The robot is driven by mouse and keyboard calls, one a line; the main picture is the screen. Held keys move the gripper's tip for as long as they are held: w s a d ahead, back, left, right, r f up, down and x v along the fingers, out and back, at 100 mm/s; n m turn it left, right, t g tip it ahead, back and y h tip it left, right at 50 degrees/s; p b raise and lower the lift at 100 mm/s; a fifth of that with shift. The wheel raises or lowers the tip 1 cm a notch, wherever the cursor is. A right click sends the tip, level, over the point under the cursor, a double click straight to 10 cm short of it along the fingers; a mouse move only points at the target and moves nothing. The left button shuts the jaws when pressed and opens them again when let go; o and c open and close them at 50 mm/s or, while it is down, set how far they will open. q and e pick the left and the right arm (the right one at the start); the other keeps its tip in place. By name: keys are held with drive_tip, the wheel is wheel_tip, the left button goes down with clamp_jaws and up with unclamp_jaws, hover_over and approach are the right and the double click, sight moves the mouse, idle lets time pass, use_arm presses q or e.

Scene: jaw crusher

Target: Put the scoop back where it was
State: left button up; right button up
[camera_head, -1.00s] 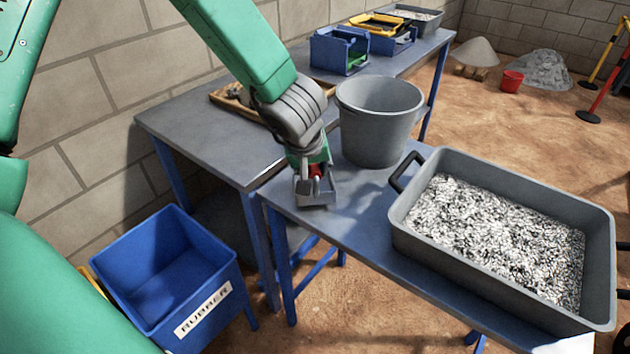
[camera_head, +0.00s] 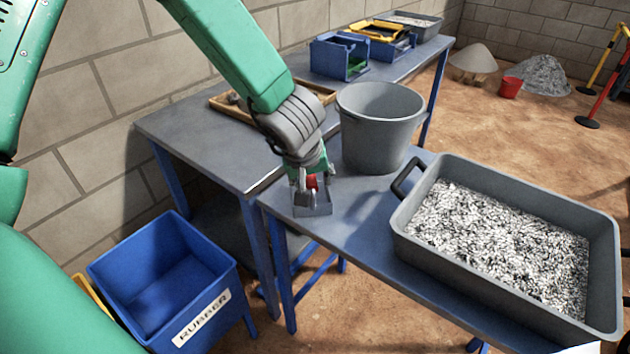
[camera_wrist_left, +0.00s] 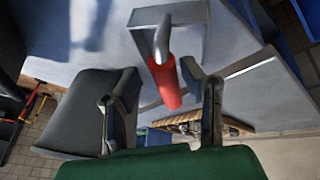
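The scoop is a small grey metal box shape (camera_head: 313,207) with a red handle. It rests on the blue-grey table near its left corner, left of the grey bucket. My left gripper (camera_head: 313,178) is over the scoop, its fingers spread on either side of the red handle. In the left wrist view the red handle (camera_wrist_left: 165,84) lies between the two fingers (camera_wrist_left: 162,88), with a gap visible on both sides. The scoop's grey rim (camera_wrist_left: 190,12) shows beyond it. My right gripper is not in view.
The grey bucket (camera_head: 378,135) stands right behind the gripper. A grey tray of shredded material (camera_head: 407,222) fills the table's right. A wooden tray (camera_head: 232,110) lies on the rear table. A blue bin marked RUBBER (camera_head: 215,312) stands on the floor at left.

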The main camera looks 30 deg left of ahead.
use_arm(q)
drive_tip(key=p+v, duration=0.3)
drive_tip(key=v, duration=0.7)
drive_tip(key=s+a+f+m+g+y, duration=0.1)
drive_tip(key=s+f+m, duration=0.3)
drive_tip(key=f, duration=0.5)
drive_tip(key=s+a+f+m+g, duration=0.1)
drive_tip(key=s+f, duration=0.5)
drive_tip(key=f, duration=0.2)
drive_tip(key=s+d+f+m+g+h, duration=0.1)
drive_tip(key=s+f+m, duration=0.1)
drive_tip(key=s+f, duration=0.2)
drive_tip(key=s+d+f+m+g+h, duration=0.1)
drive_tip(key=s+f, duration=0.3)
drive_tip(key=s, duration=0.6)
drive_tip(key=shift+d+f+m+p, duration=0.25)
drive_tip(key=shift+f+m+p, duration=0.05)
drive_tip(key=shift+m, duration=0.3)
drive_tip(key=shift+w+f+b, duration=0.1)
drive_tip(key=shift+f+b, duration=0.7)
drive_tip(key=shift+f, duration=0.05)
